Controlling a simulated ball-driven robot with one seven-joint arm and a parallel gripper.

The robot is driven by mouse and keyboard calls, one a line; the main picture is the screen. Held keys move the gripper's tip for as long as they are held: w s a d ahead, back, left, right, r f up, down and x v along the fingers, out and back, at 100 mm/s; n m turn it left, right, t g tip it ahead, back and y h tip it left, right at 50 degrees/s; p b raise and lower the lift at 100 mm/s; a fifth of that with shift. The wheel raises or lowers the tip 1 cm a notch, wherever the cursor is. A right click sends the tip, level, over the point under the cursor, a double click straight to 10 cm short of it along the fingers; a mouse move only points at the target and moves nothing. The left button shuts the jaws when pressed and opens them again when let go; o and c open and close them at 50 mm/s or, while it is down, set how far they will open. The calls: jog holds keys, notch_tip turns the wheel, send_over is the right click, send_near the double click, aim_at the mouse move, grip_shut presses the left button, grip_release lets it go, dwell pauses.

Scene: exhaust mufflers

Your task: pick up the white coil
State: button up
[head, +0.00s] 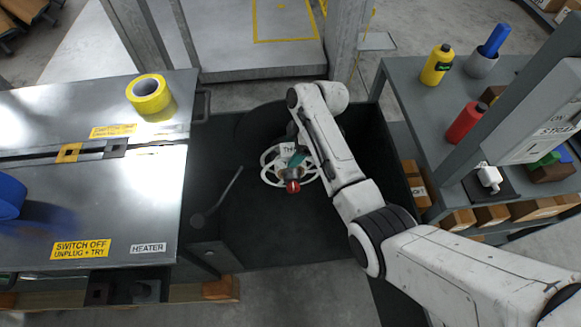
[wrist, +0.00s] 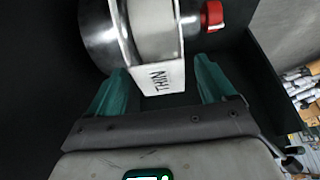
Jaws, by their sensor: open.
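The white coil (wrist: 155,22) shows in the wrist view as a pale band between shiny metal sides, with a white tag reading "THIN" (wrist: 162,80) on its near side. In the head view, a white spoked ring (head: 270,175) with a partly hidden label lies in the dark bin; my arm covers part of it. My gripper (wrist: 160,70) is open, its teal fingers on either side of the tag, close to the coil. Whether the fingers touch it I cannot tell. In the head view, a teal part of my gripper (head: 298,159) shows over the ring.
A red knob (wrist: 212,15) sits right of the coil. The dark bin's walls (head: 247,250) surround the ring. A steel bench (head: 90,215) with yellow tape (head: 148,93) stands left. A grey shelf (head: 415,95) with bottles stands right. A dark rod (head: 225,190) lies left of the ring.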

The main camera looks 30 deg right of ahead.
jog(key=shift+a+f, duration=0.1)
jog(key=shift+f, duration=0.1)
jog(key=shift+c, duration=0.5)
jog(key=c, duration=1)
jog(key=shift+c, duration=0.7)
jog(key=shift+r, duration=0.1)
